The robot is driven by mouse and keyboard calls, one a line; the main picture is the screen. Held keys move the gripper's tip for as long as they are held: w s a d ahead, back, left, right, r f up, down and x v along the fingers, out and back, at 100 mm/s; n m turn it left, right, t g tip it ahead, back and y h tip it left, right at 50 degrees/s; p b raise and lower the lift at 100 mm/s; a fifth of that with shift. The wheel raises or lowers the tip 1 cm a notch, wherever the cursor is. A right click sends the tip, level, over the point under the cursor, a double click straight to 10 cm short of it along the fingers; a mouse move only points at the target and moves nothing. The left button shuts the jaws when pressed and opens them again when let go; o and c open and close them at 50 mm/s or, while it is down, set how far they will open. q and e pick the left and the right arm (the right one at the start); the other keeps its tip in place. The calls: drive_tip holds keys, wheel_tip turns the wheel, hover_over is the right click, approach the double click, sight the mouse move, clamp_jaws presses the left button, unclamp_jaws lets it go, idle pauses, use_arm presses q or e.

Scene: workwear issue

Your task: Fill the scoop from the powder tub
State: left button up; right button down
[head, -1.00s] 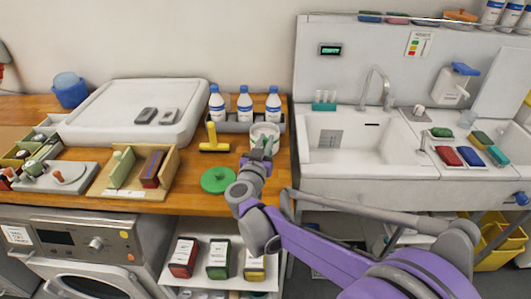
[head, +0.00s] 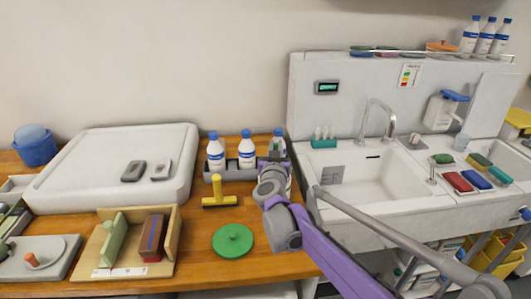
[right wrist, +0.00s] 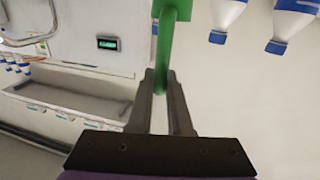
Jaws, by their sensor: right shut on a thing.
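My right gripper (head: 277,149) is raised in front of the rightmost bottle in the head view. In the right wrist view its two fingers (right wrist: 160,88) are shut on a green handle (right wrist: 166,45), taken as the scoop's. The scoop's bowl is out of frame there and hidden in the head view, so I cannot tell whether it holds powder. The white powder tub (head: 290,181) is almost wholly hidden behind my right wrist; only a pale sliver shows. A round green lid (head: 233,241) lies on the wooden counter in front. My left gripper is not in view.
Several white bottles with blue caps (head: 246,152) stand in a grey rack (head: 232,173) behind. A white tray (head: 105,170) and wooden holder (head: 165,240) are further left. The sink (head: 350,183) is right.

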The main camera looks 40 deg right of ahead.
drive_tip(key=shift+d, duration=0.1)
drive_tip(key=shift+s+d+f+b, duration=0.15)
drive_tip(key=shift+f+b, duration=0.3)
drive_tip(key=shift+f, duration=0.25)
drive_tip(key=shift+f+b, duration=1.35)
drive_tip(key=shift+f, duration=0.9)
drive_tip(key=shift+f+b, duration=0.55)
drive_tip(key=shift+r+p, duration=2.1)
drive_tip(key=shift+r, duration=1.45)
drive_tip(key=shift+f, duration=0.1)
